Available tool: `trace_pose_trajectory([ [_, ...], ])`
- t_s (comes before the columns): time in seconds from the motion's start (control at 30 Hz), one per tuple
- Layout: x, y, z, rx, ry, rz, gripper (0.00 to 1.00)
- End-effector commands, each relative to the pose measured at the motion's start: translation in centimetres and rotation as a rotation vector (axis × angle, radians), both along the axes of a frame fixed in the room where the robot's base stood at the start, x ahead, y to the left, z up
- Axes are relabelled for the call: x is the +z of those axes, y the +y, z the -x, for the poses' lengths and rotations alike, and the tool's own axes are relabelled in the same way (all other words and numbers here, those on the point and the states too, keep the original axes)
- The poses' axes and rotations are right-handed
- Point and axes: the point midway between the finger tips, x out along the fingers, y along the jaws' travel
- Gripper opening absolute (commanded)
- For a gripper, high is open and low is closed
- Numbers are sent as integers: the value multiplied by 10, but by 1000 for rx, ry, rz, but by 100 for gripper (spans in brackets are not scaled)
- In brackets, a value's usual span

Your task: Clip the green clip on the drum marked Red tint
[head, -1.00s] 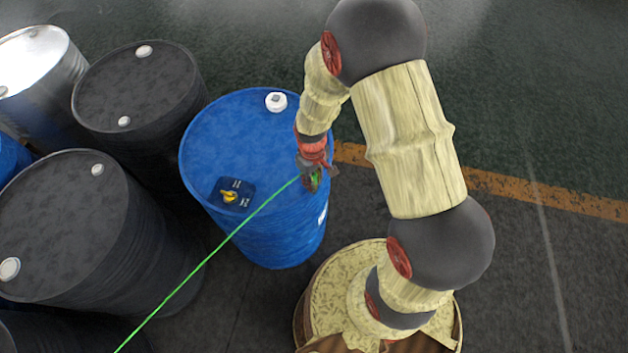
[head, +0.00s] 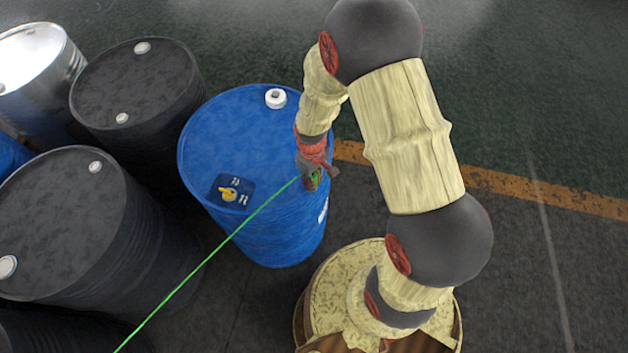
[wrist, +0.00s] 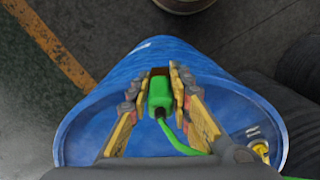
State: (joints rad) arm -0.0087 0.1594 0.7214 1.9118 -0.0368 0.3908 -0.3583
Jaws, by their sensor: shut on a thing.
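The green clip (wrist: 160,95) is a small block with a green cable running from its back end. My gripper (wrist: 160,82) is shut on it, with a finger on each side. In the head view my gripper (head: 314,178) is over the right rim of a blue drum (head: 240,130), and the clip is mostly hidden in it. In the wrist view the clip shows over the blue drum's (wrist: 85,125) near wall and rim; I cannot tell whether it touches. A pale label (head: 323,211) on the drum's side is too small to read.
The green cable (head: 215,250) stretches taut to the lower left. A dark plate with a yellow knob (head: 229,193) and a white cap (head: 275,98) are on the blue drum's lid. Dark drums (head: 135,85) and a silver drum (head: 38,75) crowd the left. Floor at right is clear.

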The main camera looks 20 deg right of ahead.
Motion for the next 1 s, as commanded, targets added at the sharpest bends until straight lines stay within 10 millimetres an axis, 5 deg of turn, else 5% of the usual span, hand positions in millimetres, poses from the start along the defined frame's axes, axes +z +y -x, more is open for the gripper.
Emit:
trace_pose_trajectory([
  [1.0,21,0,-1,0,-1,1,0],
])
